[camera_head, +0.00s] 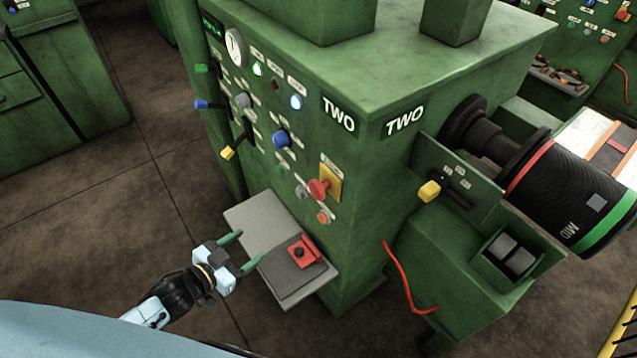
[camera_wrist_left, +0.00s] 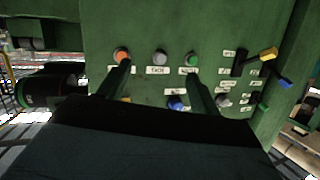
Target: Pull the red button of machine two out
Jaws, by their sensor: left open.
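Machine two is the green cabinet (camera_head: 365,185) with "TWO" labels on two faces. Its red mushroom button (camera_head: 318,188) sits on a yellow plate (camera_head: 331,180) on the left-hand face. A smaller orange-red button (camera_head: 323,216) sits just below it and also shows in the left wrist view (camera_wrist_left: 122,55). My left gripper (camera_head: 251,247) is open and empty, in front of the panel and lower left of the red button, apart from it. The left wrist view shows its two fingers (camera_wrist_left: 157,78) spread before the lower panel buttons. My right gripper is not in view.
A grey shelf (camera_head: 250,215) with a red block (camera_head: 304,251) juts out below the panel, close to my left gripper. Blue (camera_head: 281,138) and yellow (camera_head: 228,152) knobs stick out of the panel. A black roller (camera_head: 560,185) is on the right. Floor at left is clear.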

